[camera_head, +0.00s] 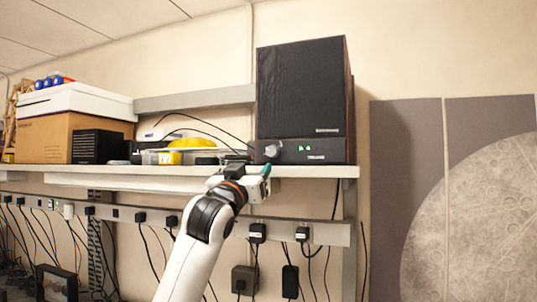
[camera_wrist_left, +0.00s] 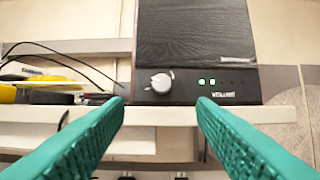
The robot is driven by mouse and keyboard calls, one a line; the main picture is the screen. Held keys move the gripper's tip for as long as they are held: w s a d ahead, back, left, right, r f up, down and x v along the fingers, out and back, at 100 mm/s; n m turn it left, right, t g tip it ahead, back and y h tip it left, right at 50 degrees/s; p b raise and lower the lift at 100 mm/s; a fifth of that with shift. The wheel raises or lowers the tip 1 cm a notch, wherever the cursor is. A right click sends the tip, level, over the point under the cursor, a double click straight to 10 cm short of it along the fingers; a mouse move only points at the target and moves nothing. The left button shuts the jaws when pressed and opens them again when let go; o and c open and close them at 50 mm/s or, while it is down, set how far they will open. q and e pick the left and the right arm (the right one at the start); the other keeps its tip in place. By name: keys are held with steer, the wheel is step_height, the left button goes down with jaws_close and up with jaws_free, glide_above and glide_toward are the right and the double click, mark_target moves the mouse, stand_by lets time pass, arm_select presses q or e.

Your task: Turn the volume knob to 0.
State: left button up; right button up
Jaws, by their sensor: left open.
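A black speaker (camera_head: 300,90) stands on the wall shelf, and its lower front fills the top of the left wrist view (camera_wrist_left: 195,35). The round silver volume knob (camera_head: 271,150) is at the lower left of its front; it also shows in the left wrist view (camera_wrist_left: 161,82). Two green lights glow right of the knob. I cannot read its setting for certain. My left gripper (camera_head: 256,171) is just below and in front of the knob. In the left wrist view its green fingers (camera_wrist_left: 160,105) are apart with nothing between them, and the knob lies beyond the gap. My right gripper is not in view.
The shelf edge (camera_head: 170,181) runs just below the speaker. A cardboard box (camera_head: 60,138), a small black box (camera_head: 98,146) and a yellow item (camera_head: 192,143) sit left of it. Below, a power rail (camera_head: 190,220) holds several plugs and hanging cables.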

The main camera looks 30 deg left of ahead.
mark_target(271, 153)
arm_select(q)
steer(key=p+x, duration=0.6)
steer(key=x, duration=0.4)
steer(key=shift+w+r, duration=0.1)
steer(key=shift+w, duration=0.65)
